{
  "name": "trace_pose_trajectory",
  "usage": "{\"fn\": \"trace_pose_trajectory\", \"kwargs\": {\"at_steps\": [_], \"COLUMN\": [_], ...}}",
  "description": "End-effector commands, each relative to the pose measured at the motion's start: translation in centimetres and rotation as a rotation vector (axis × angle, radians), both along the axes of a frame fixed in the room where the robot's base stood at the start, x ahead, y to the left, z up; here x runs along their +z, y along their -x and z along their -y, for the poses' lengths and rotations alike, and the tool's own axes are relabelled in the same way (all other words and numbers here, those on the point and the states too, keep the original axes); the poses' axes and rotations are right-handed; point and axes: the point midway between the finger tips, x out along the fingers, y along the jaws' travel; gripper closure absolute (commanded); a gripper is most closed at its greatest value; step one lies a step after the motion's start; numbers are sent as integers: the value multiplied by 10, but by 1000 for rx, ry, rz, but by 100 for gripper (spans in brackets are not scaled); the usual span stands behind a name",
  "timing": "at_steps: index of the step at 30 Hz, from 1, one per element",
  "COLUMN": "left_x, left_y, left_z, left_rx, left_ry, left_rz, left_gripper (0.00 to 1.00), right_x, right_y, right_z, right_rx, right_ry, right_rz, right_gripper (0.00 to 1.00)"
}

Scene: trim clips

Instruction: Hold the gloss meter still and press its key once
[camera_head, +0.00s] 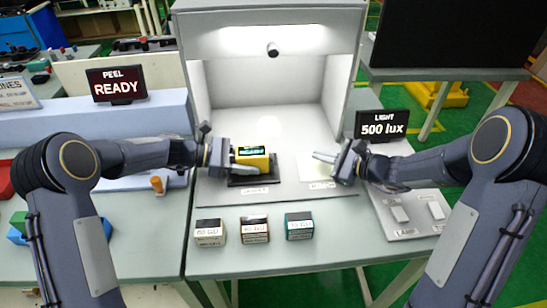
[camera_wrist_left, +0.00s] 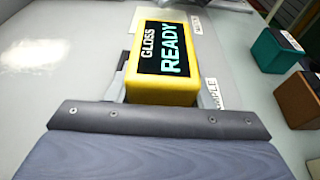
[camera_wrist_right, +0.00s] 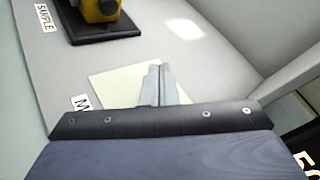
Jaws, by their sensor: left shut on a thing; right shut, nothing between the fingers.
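The yellow gloss meter (camera_head: 252,157) sits on a dark sample plate (camera_head: 250,178) on the light booth floor. In the left wrist view the meter (camera_wrist_left: 160,88) shows a black display reading "GLOSS READY". My left gripper (camera_head: 231,157) is shut on the meter from its left side. My right gripper (camera_head: 324,157) is shut and empty, to the right of the meter and apart from it, above a pale square tile (camera_head: 314,168). In the right wrist view only a lower part of the meter (camera_wrist_right: 97,10) shows at the top. I cannot make out the key.
Three small boxes, white (camera_head: 210,232), brown (camera_head: 255,230) and teal (camera_head: 299,226), stand in front of the booth. A sign reading "500 lux" (camera_head: 384,126) and a switch panel (camera_head: 408,214) are at the right. A "PEEL READY" display (camera_head: 117,86) stands at the left.

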Motion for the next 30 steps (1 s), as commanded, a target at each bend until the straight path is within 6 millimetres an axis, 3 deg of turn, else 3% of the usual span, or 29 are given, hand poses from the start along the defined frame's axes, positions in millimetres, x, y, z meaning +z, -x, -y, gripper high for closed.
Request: {"fn": "trace_pose_trajectory", "kwargs": {"at_steps": [11,24,30], "left_x": [0,-1,-1], "left_y": [0,0,0], "left_z": [0,0,0], "left_rx": [-1,-1,-1], "left_ry": [0,-1,-1], "left_rz": [0,0,0], "left_gripper": [66,66,66], "right_x": [1,1,1], "right_y": [0,1,1], "right_z": [-9,-68,-84], "right_rx": [2,5,4], "right_ry": [1,2,2], "right_rz": [1,2,1], "right_gripper": [100,100,100]}}
